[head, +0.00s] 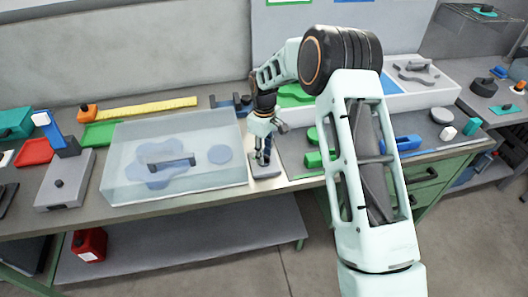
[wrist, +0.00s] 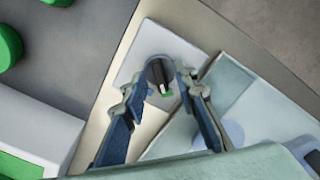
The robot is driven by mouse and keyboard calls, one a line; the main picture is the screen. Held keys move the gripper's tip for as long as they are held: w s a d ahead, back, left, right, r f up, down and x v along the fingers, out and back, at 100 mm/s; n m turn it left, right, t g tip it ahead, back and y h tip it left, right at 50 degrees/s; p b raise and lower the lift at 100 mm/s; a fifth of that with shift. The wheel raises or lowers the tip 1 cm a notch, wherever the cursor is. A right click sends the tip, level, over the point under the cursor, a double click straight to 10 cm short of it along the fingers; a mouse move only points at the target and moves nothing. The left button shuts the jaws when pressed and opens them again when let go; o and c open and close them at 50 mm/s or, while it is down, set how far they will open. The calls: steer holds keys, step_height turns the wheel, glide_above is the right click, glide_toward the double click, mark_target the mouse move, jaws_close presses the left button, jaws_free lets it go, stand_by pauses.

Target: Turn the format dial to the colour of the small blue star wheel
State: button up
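The format dial (wrist: 158,74) is a dark round knob with a raised bar on a pale grey plate. A small green mark shows at its edge in the wrist view. In the head view its grey base (head: 265,172) sits at the bench's front edge, its knob largely hidden by my gripper (head: 262,158). My gripper (wrist: 163,80) points down over the dial, one finger on each side and apart; contact is unclear. A blue lobed, star-like wheel (head: 150,178) lies under the clear cover (head: 120,190) left of the dial. I cannot tell its size class.
The clear cover stands close to the left of my gripper. Green parts (head: 313,159) and a blue part (head: 400,144) lie to the right. A white tray (head: 436,92) holds a grey lobed wheel at the back right. Red, green and teal trays stand at left.

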steer(key=shift+c, duration=0.3)
jaws_close()
steer(key=m+b, duration=0.3)
steer(key=shift+f+m, duration=0.15)
steer(key=shift+m, duration=0.25)
steer(key=m+b, duration=0.2)
steer(key=m, duration=0.2)
steer(key=shift+m, duration=0.4)
stand_by(0.4)
steer(key=shift+o, duration=0.3)
jaws_free()
